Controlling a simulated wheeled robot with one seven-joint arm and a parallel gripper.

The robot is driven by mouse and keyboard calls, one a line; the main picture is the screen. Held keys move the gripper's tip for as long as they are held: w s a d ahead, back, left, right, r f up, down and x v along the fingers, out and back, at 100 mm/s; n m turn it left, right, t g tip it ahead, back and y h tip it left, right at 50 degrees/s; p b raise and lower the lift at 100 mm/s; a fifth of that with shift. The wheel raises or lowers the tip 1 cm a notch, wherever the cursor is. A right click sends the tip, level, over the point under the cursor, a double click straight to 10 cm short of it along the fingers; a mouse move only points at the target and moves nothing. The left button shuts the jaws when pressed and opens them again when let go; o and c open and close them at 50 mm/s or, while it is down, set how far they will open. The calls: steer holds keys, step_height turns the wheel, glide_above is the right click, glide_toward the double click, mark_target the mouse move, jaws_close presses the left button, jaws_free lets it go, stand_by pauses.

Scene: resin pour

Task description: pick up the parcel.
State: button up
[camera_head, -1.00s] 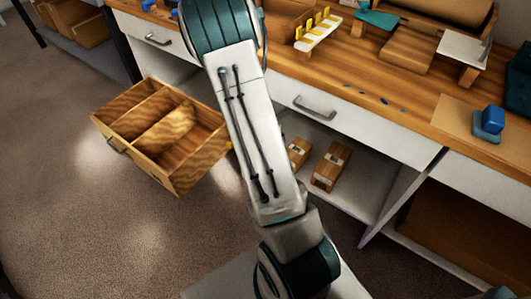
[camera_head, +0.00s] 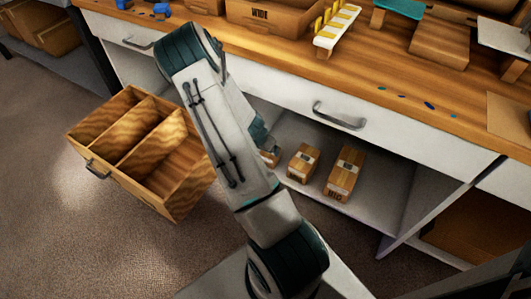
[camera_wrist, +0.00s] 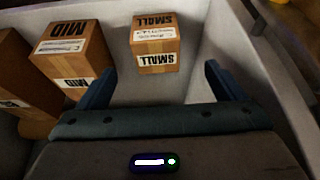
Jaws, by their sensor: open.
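Three brown cardboard parcels are on the low shelf under the bench. In the wrist view, the parcel marked SMALL (camera_wrist: 155,45) lies just beyond and between my fingertips, not gripped. The parcel marked MID (camera_wrist: 73,55) is left of it, and a third parcel (camera_wrist: 20,82) is at the left edge, partly cut off. In the head view, the small parcel (camera_head: 269,157) is partly hidden by my arm, with the mid parcel (camera_head: 303,162) and the large parcel (camera_head: 344,172) to its right. My gripper (camera_wrist: 160,82) is open and empty.
The pale shelf (camera_head: 385,185) has side walls, and the bench top with a white drawer front (camera_head: 300,98) overhangs it. A wooden box with dividers (camera_head: 140,150) and a handle stands out at the left. Floor is clear in front of it.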

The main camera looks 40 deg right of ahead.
mark_target(270, 155)
steer(key=b+x, duration=0.2)
steer(key=x, duration=0.5)
steer(key=shift+s, duration=0.2)
steer(key=b+x, duration=0.2)
steer(key=x, duration=0.3)
steer(key=shift+d+f+b, duration=0.15)
steer(key=shift+d+b, duration=0.05)
steer(key=shift+b, duration=0.1)
steer(key=c, duration=1.2)
